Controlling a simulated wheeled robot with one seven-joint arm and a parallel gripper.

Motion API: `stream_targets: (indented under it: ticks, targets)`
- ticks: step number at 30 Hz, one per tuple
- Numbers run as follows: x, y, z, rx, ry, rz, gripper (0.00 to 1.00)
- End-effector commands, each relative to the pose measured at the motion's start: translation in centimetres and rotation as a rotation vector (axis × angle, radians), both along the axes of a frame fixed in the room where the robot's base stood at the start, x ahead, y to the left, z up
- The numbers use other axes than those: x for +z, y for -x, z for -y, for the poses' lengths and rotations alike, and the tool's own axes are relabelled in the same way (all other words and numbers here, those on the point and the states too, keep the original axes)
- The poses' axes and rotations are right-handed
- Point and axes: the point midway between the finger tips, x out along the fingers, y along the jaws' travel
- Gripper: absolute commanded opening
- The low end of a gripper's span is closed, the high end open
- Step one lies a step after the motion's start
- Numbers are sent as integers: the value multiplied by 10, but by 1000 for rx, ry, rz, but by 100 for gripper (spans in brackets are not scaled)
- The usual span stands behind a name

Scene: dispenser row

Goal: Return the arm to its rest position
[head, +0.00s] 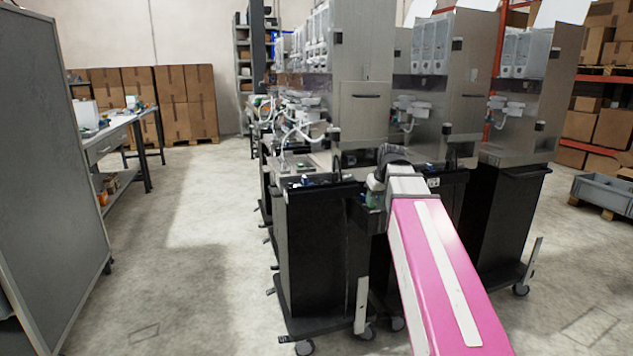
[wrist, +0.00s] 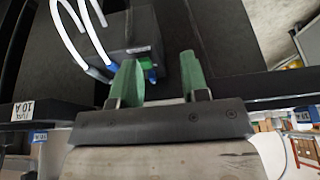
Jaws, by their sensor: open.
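My gripper (wrist: 160,80) shows in the wrist view with two green fingers standing apart and nothing between them. It is open and empty, close to a dark box-shaped part of a dispenser cart (wrist: 145,35) with white tubes and a blue fitting. In the head view my pink and white arm reaches forward from the lower right to the front cart (head: 315,240). Its far end is beside the cart's top edge, and the gripper fingers are largely hidden there.
Several steel dispensers (head: 365,100) on black wheeled carts stand in a row ahead. A grey partition (head: 50,170) and a workbench (head: 110,130) are on the left. Stacked cartons (head: 185,100) line the back. A grey crate (head: 603,192) is at right. The floor aisle (head: 190,220) at left is clear.

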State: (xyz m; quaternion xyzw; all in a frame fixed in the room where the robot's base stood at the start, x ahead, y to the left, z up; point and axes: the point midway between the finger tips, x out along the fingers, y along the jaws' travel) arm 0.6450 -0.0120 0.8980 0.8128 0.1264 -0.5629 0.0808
Motion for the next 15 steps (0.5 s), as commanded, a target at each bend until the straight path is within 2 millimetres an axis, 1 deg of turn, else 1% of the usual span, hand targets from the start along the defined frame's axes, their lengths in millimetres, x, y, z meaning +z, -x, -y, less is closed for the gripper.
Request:
stream_targets:
  ticks: [8, 11, 15]
  targets:
    - [-46, 12, -2, -37, 1, -46, 42]
    - [-71, 20, -3, -57, 1, -70, 42]
    - [-116, 36, -5, -96, 6, -118, 42]
